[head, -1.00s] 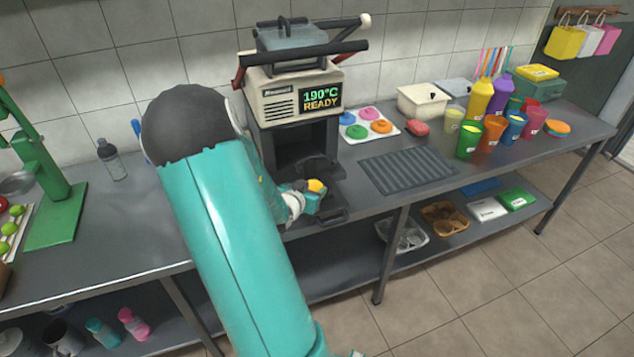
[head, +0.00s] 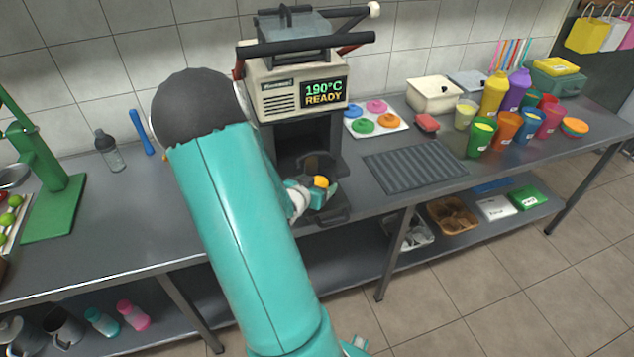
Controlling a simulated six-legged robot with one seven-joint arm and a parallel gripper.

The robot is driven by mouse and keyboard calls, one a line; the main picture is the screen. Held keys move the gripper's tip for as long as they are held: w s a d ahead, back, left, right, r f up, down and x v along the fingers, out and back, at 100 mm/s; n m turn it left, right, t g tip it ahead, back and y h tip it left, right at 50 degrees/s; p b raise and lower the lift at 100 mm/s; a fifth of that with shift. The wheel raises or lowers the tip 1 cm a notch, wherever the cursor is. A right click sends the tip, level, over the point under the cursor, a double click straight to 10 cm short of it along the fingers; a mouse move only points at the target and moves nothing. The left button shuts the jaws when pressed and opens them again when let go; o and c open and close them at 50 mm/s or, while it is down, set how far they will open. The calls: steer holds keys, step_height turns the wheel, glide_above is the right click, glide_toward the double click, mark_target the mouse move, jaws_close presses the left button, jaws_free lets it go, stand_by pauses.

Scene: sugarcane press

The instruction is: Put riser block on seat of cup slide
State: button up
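My gripper (head: 316,194) is low in front of the dark opening of the sealing machine (head: 297,92), over the cup slide (head: 330,215). A small orange-yellow piece (head: 320,182) shows at its fingers. I cannot tell whether this is the riser block or part of my gripper, nor whether the fingers are shut on it. The slide's dark front edge sticks out below the fingers. A dark rounded part (head: 318,162) shows behind them in the opening. My gripper hides most of the slide, and its seat is not clearly seen.
The machine's display reads 190°C READY. A ribbed dark mat (head: 415,166), a tray of coloured lids (head: 376,116) and a red item (head: 427,123) lie to the right. Several coloured cups (head: 507,130) stand farther right. A bottle (head: 108,150) stands at left; the counter before it is clear.

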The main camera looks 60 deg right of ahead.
steer(key=shift+w+a+r, duration=0.1)
steer(key=shift+w+a, duration=0.05)
steer(key=shift+a, duration=0.2)
steer(key=v, duration=1.1)
steer(key=w+a+r+n+t+y, duration=0.1)
steer(key=w+a+n+t+y, duration=0.15)
steer(key=w+a, duration=0.2)
steer(key=w+a+r+n+t+y, duration=0.1)
steer(key=w+a+r+t, duration=0.15)
steer(key=w, duration=0.35)
steer(key=w+a+r+n+t+y, duration=0.2)
steer(key=w+a+r+n+y, duration=0.1)
steer(key=a, duration=0.5)
steer(key=w+a+r+n+t+y, duration=0.2)
steer(key=w+a+r+y, duration=0.15)
steer(key=a, duration=0.45)
steer(key=s+a+r+n+g+y, duration=0.1)
steer(key=s+a+r+n+y, duration=0.15)
steer(key=a, duration=0.35)
steer(key=s+a+r+n+y, duration=0.2)
steer(key=a+r+n, duration=0.1)
steer(key=a+n, duration=0.15)
steer(key=s+a+r+n+g+h, duration=0.1)
steer(key=s+a+r+n+g, duration=0.1)
steer(key=s, duration=0.7)
steer(key=shift+s+a+r, duration=0.2)
steer(key=shift+a+r, duration=0.4)
steer(key=shift+a, duration=0.5)
steer(key=shift+n, duration=0.25)
